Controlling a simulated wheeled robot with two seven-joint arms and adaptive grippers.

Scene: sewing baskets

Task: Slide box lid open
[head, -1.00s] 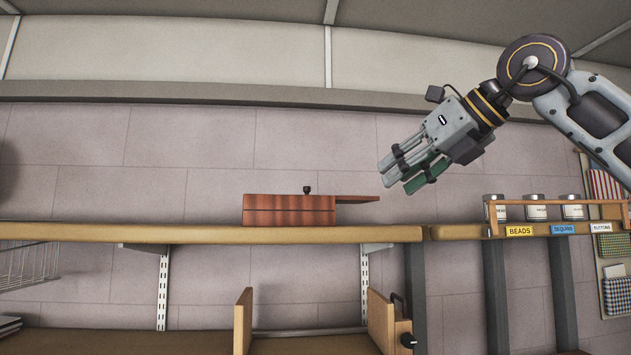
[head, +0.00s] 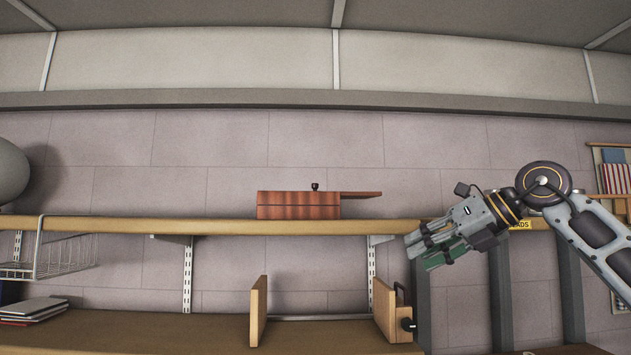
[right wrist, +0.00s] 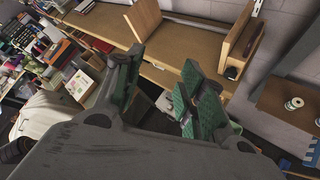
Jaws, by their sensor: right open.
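A reddish-brown wooden box (head: 298,206) stands on the upper shelf in the head view. Its thin lid (head: 361,194) sticks out past the box's right side, and a small dark knob (head: 315,187) stands on top. My right gripper (head: 415,250) is to the right of and below the box, just beyond the shelf's right end, apart from the box. In the right wrist view its fingers (right wrist: 155,92) with green pads are spread, with nothing between them. The box does not show in that view. My left gripper is not in view.
The upper shelf (head: 150,226) is clear beside the box. Below it, upright wooden dividers (head: 258,310) stand on a lower shelf (head: 180,335). A wire basket (head: 65,258) hangs at left above stacked books (head: 35,310). A yellow label (head: 519,225) shows behind my right arm.

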